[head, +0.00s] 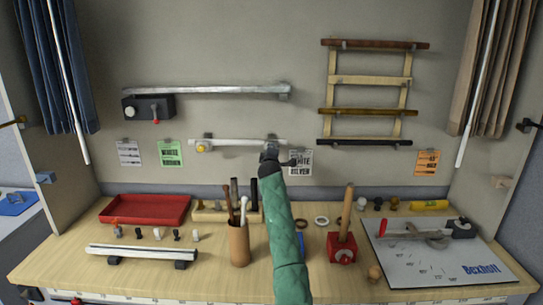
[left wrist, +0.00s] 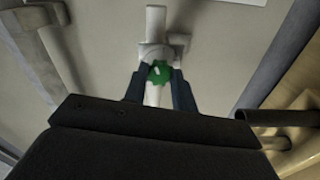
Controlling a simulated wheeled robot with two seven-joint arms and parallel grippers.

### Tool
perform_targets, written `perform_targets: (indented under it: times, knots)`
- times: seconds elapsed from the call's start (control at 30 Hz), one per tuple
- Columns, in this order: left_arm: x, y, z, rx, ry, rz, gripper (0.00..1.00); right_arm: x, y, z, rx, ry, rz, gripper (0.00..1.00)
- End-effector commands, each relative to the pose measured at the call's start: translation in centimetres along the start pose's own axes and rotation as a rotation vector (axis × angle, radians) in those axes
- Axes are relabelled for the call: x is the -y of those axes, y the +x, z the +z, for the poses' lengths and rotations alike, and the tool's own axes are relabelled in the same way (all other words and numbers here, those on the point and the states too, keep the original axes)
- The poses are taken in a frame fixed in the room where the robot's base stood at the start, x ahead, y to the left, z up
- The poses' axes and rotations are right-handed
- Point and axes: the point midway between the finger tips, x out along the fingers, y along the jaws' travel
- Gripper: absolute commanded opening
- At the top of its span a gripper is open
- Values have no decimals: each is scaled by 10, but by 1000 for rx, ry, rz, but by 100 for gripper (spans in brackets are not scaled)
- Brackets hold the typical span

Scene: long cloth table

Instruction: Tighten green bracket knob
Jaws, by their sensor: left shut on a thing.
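The green knob (left wrist: 160,73) shows in the left wrist view, in front of a pale bracket (left wrist: 155,52) that carries a white rod (left wrist: 156,20). My left gripper (head: 269,154) is at the right end of the white wall rod (head: 242,142) in the head view. Its two dark fingers stand on either side of the green knob and are shut on it. In the head view the gripper hides the knob and most of its bracket. A yellow knob (head: 201,148) sits on the bracket at the rod's left end. My right gripper is not in view.
A grey rail (head: 210,90) runs above the white rod, and a wooden rack (head: 371,82) hangs at right. Below stand a tool cup (head: 238,245), a red tray (head: 146,209), a red block (head: 342,248) and a grey board (head: 415,270). Curtains flank the wall.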

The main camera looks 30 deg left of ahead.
Motion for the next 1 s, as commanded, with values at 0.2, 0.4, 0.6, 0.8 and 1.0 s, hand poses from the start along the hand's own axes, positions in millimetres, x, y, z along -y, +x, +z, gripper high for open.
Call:
perform_targets:
  times: [0.2, 0.4, 0.6, 0.8, 1.0]
  knots:
    - [1, 0, -1, -2, 202, 2, 4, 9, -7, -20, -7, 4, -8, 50]
    - [0, 0, -1, -2, 364, 2, 4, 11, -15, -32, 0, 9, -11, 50]
    - [0, 0, -2, -3, 484, 2, 4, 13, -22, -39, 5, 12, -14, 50]
    - [-2, 0, -1, -2, 553, 3, 4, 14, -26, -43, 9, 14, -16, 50]
    - [-2, 0, -2, -3, 583, 3, 4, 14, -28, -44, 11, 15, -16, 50]
